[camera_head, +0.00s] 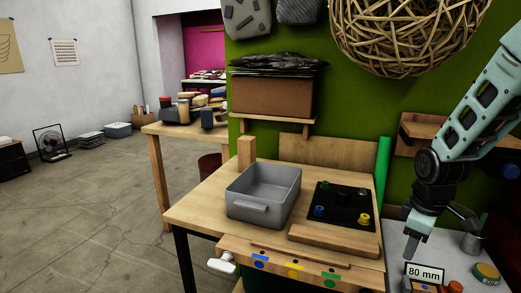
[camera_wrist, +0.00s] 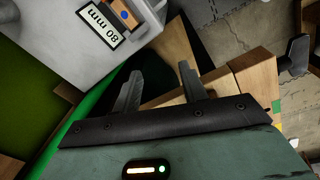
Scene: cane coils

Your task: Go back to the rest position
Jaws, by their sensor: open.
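My gripper (camera_head: 416,246) hangs at the right of the head view, pointing down beside the right edge of the wooden workbench (camera_head: 200,213). It is over or near a light grey surface with an "80 mm" sign (camera_head: 425,273). In the wrist view my gripper (camera_wrist: 160,85) shows two dark fingers spread apart with nothing between them. The sign also shows in the wrist view (camera_wrist: 98,28). My arm is bent and comes down from the upper right.
A grey bin (camera_head: 262,197) stands on the workbench. Right of it a black board (camera_head: 340,204) carries small blue, yellow and green pieces. A green upright roll (camera_head: 383,170) and a wall shelf (camera_head: 425,126) are close to my arm. Open floor lies left.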

